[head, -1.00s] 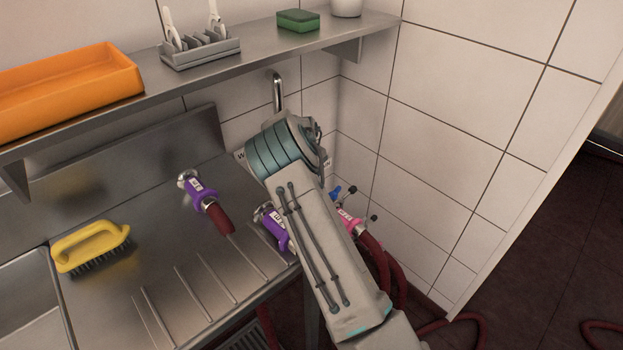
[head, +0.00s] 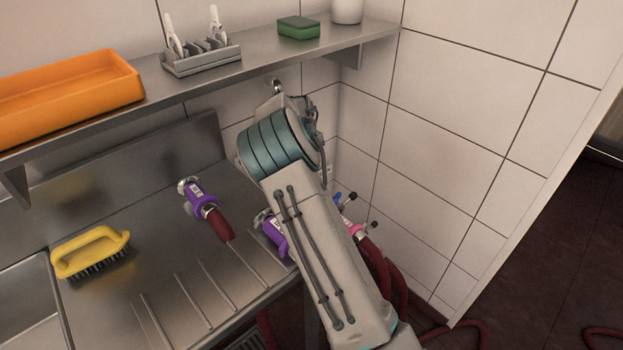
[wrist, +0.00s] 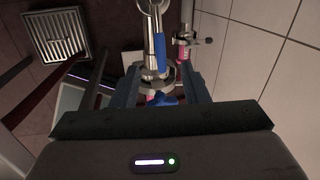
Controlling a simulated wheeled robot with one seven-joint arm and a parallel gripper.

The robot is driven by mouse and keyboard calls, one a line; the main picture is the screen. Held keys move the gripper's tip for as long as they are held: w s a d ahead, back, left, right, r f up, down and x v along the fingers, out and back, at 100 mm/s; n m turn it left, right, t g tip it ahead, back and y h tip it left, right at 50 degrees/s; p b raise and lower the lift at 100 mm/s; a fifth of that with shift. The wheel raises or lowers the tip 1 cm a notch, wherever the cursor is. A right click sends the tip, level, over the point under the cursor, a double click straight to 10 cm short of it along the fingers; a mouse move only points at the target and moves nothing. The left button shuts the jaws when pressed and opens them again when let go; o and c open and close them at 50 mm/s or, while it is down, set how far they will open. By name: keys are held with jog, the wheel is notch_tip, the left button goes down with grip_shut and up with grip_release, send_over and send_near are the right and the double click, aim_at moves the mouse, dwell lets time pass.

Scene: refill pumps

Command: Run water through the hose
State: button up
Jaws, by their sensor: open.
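In the wrist view my gripper (wrist: 159,70) is open. Its two dark fingers lie on either side of a metal valve (wrist: 150,72) with a long blue lever (wrist: 160,48). I cannot tell whether a finger touches it. More blue shows lower between the fingers. A pink-collared coupling (wrist: 182,53) is just right of the fingers. In the head view my arm hides the gripper and most of the valve; a bit of blue (head: 338,197) shows beside a pink coupling (head: 351,229) on a dark red hose (head: 375,262). No water is visible.
Two purple couplings (head: 201,198) lie or hang by the steel drainboard (head: 110,205), one partly behind my arm. A yellow brush (head: 90,252) lies left. A shelf above holds an orange tray (head: 75,90) and a green sponge (head: 298,27). A tiled wall is close on the right. A floor grate (wrist: 55,35) lies below.

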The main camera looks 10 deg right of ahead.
jog(key=r, duration=0.5)
jog(key=shift+s+a, duration=0.25)
jog(key=shift+a, duration=0.15)
jog(key=shift+f, duration=0.1)
dwell(4.2)
jog(key=d+f, duration=0.1)
jog(key=f, duration=0.3)
jog(key=d+f+b, duration=0.1)
jog(key=f, duration=0.4)
jog(key=d+f+b, duration=0.1)
jog(key=f, duration=0.3)
jog(key=shift+d+f, duration=0.15)
jog(key=shift+f, duration=0.1)
grip_shut()
